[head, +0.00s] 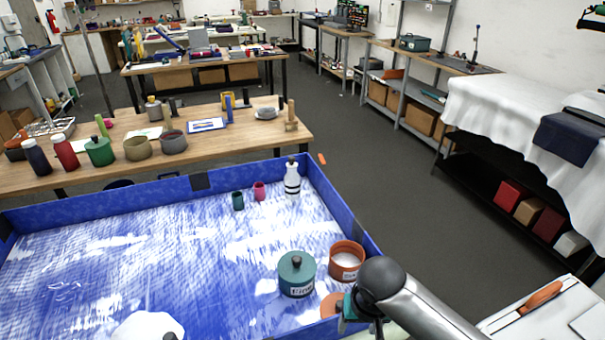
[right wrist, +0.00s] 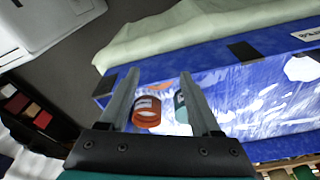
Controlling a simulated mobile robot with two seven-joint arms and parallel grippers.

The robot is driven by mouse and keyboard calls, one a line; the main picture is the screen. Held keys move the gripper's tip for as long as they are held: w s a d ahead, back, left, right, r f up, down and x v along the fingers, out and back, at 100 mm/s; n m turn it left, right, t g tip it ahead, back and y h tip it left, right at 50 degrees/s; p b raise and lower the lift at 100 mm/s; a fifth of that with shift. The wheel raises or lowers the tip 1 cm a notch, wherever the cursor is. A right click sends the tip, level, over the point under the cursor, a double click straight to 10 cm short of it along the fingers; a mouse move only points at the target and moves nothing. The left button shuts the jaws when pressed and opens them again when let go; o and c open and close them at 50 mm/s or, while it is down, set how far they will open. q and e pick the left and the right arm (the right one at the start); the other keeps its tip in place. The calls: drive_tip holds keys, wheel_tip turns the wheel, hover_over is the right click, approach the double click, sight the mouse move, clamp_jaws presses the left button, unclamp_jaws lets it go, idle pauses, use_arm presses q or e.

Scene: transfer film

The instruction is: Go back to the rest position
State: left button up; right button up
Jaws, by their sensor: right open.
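My right gripper (right wrist: 160,74) is open and empty in the right wrist view, its two fingers apart. In the head view my right arm comes in from the lower right, over the near right corner of the blue-walled tray (head: 240,168); its fingers are mostly hidden there. An orange pot (head: 346,246) with pale contents stands in the tray close to that arm. It also shows beyond the fingers in the right wrist view (right wrist: 147,112), apart from them. A teal lidded canister (head: 297,275) stands left of the pot. My left gripper is not in view.
A striped white bottle (head: 292,182), a pink cup (head: 259,191) and a teal cup (head: 238,200) stand at the tray's back. An orange disc (head: 330,304) lies near my right arm. A wooden table (head: 225,150) with jars stands behind.

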drive_tip(key=s+d+f+b, duration=0.2)
drive_tip(key=s+f+b, duration=0.15)
drive_tip(key=f, duration=1.05)
drive_tip(key=s+d+f+b, duration=0.25)
drive_tip(key=f+b, duration=0.25)
drive_tip(key=f, duration=1)
use_arm(q)
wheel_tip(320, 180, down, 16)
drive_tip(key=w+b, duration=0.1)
drive_tip(key=b, duration=0.6)
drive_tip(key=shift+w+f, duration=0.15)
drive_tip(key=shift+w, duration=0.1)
use_arm(e)
drive_tip(key=s+d+f+n, duration=0.1)
drive_tip(key=s+f, duration=0.8)
drive_tip(key=s, duration=0.4)
drive_tip(key=s+d+f+n+g, duration=0.1)
drive_tip(key=s+d+f+n, duration=0.1)
drive_tip(key=s+f, duration=0.8)
drive_tip(key=s, duration=0.3)
drive_tip(key=shift+s+d+f, duration=0.15)
drive_tip(key=shift+s+f, duration=0.15)
drive_tip(key=shift+s, duration=0.1)
